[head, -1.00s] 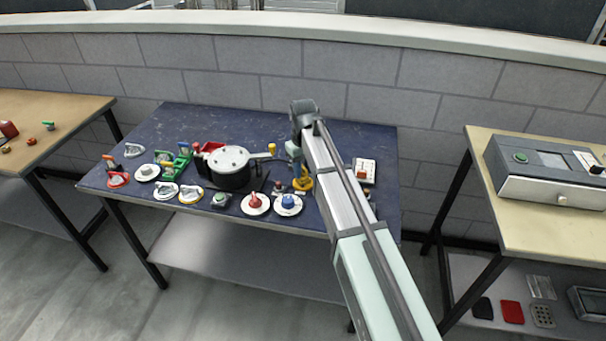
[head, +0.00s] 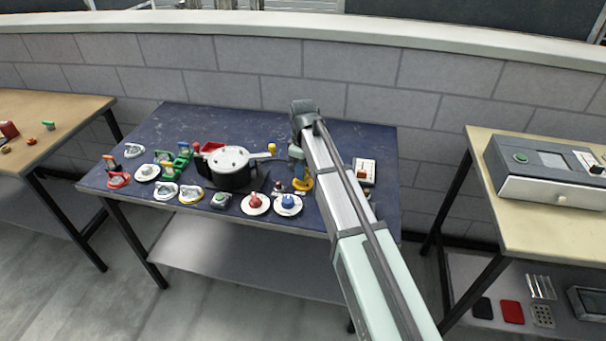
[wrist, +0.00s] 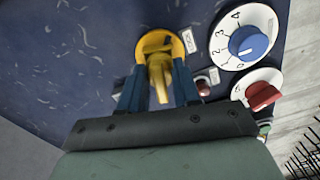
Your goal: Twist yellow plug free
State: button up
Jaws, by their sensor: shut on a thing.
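The yellow plug (wrist: 159,70) is in the middle of the wrist view, with a yellow round base on the dark blue tabletop (wrist: 70,55). My gripper (wrist: 160,88) has its two blue fingers on either side of the plug's upright part and is shut on it. In the head view, the yellow plug (head: 304,184) shows only in part at the right of the blue table, below my gripper (head: 297,170). My arm hides some of it. Whether the plug is free of its base cannot be told.
A blue-knobbed dial (wrist: 249,43) and a red-knobbed dial (wrist: 262,93) lie close right of the plug in the wrist view. A pot (head: 230,170) stands left of my gripper. A white switch box (head: 364,171) is to the right. The back of the table is mostly clear.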

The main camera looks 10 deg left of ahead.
jog(key=shift+s+f+n, duration=0.1)
jog(key=shift+n, duration=2.2)
jog(key=o, duration=0.7)
jog(key=shift+r, duration=3.85)
